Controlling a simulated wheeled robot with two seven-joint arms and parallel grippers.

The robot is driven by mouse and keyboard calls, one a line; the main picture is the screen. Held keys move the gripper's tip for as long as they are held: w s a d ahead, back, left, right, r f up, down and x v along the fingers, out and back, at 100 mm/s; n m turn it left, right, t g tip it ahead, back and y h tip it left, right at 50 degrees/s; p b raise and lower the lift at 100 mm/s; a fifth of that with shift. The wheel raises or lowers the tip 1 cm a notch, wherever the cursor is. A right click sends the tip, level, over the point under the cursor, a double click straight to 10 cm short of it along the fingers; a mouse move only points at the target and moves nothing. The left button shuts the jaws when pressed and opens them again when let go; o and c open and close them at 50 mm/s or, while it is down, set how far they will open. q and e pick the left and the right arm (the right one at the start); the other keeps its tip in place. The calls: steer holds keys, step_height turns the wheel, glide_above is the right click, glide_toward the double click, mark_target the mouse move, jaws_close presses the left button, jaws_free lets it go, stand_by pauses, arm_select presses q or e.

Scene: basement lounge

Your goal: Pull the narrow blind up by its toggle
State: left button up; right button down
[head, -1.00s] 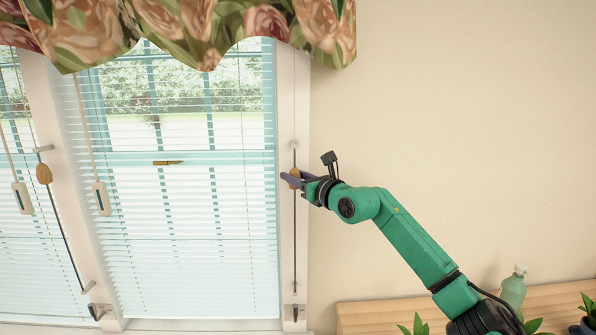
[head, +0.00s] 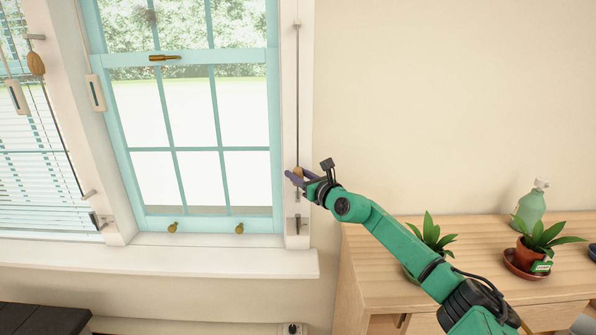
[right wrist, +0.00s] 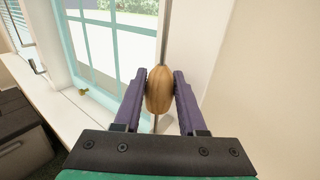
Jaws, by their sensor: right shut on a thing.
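My right gripper (head: 297,177) is shut on the wooden toggle (head: 298,171) on the rod at the right window frame. In the right wrist view the toggle (right wrist: 160,90) is an oval wooden knob between the purple fingers. It sits low on the rod (head: 297,90), a little above the lower bracket (head: 297,224). The narrow window (head: 195,150) beside it shows bare panes, with no slats over its visible part. Its top is out of view. My left gripper is not in view.
Another blind (head: 40,170) hangs lowered at the left, with its own wooden toggle (head: 35,63) high up. A wooden cabinet (head: 390,270) with potted plants (head: 540,240) and a spray bottle (head: 530,207) stands at the right, under my right arm. The window sill (head: 200,257) is clear.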

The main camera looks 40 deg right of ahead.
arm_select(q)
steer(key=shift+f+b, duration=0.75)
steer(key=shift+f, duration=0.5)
arm_select(e)
steer(key=shift+f, duration=1.6)
steer(key=shift+a, duration=0.1)
steer(key=c, duration=0.7)
jaws_free()
steer(key=shift+c, duration=0.2)
steer(key=shift+r, duration=0.1)
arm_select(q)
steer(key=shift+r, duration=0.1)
arm_select(e)
steer(key=shift+s, duration=0.15)
